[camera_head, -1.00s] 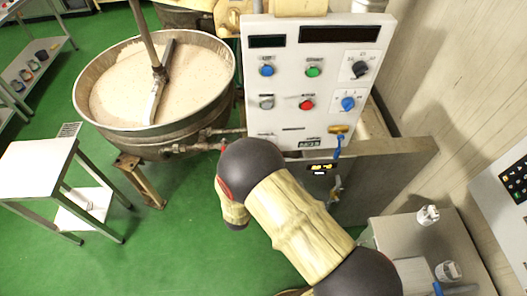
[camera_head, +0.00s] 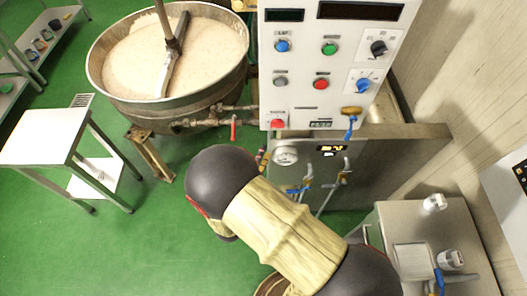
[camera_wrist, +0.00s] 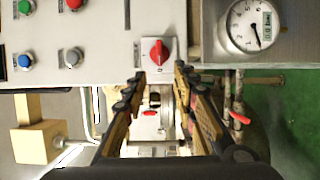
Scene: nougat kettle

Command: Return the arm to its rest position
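My arm (camera_head: 285,235), with dark joints and wood-like links, reaches from the lower right to the floor area in front of the kettle's control panel (camera_head: 300,90). My gripper is hidden in the head view. In the wrist view my gripper (camera_wrist: 160,78) has its two fingers apart with nothing held between them. The fingertips show just below a red knob (camera_wrist: 159,51) on the panel in the picture, with no clear contact. The same red knob shows in the head view (camera_head: 277,123).
A round kettle (camera_head: 120,95) of pale mass with a stirrer stands at upper left. A pressure gauge (camera_head: 285,155) and blue-handled valves (camera_head: 300,190) sit below the panel. A white table (camera_head: 40,135) is at left, a metal cabinet (camera_head: 400,215) at right. Green floor is open lower left.

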